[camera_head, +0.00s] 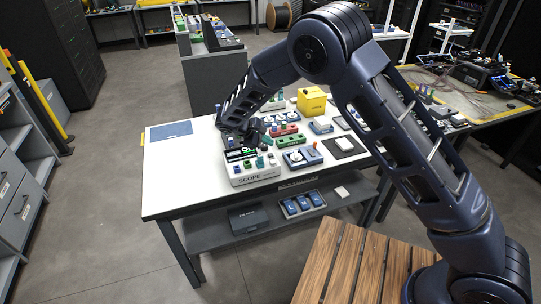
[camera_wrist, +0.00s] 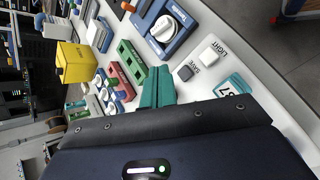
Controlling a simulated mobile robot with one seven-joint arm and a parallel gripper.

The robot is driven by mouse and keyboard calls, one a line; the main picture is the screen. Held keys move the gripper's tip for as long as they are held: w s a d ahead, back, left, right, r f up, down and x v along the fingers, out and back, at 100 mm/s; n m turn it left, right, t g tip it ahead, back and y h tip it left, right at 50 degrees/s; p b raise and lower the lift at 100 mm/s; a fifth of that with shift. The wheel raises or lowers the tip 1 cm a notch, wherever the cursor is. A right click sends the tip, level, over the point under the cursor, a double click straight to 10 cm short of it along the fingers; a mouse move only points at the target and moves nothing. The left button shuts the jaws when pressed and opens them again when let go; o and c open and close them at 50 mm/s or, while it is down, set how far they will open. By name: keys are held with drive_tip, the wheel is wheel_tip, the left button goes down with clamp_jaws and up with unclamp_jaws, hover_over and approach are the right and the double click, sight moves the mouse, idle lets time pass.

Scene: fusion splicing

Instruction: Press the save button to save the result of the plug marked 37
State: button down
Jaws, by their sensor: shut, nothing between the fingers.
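The scope (camera_head: 258,176) is a white box with a "SCOPE" label at the front of the white table. In the wrist view, the dark save button (camera_wrist: 185,73) sits on its white top beside the word "SAVE". A teal plug marked 37 (camera_wrist: 232,86) is on the same top, to the right of the button. My gripper (camera_head: 264,146) is over the scope, with its two teal fingers (camera_wrist: 158,86) shut together and empty. In the wrist view the fingertips are left of the save button; I cannot tell whether they touch anything. My dark gripper body hides part of the scope.
A white light button (camera_wrist: 210,50) is close to the save button. A blue device with a round white dial (camera_head: 298,157), green and red blocks and a yellow box (camera_head: 311,101) stand behind and right of the scope. The table's left part is mostly clear, with a blue mat (camera_head: 171,130).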

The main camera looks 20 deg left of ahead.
sight(269, 155)
drive_tip(key=shift+f, duration=1.55)
drive_tip(key=shift+f, duration=0.2)
idle(0.8)
drive_tip(key=shift+f, duration=0.25)
drive_tip(key=shift+f, duration=0.1)
idle(0.5)
drive_tip(key=shift+d+f, duration=0.15)
drive_tip(key=shift+f, duration=0.5)
idle(0.6)
drive_tip(key=shift+r, duration=1.05)
drive_tip(key=shift+r, duration=0.15)
drive_tip(key=shift+r, duration=2.4)
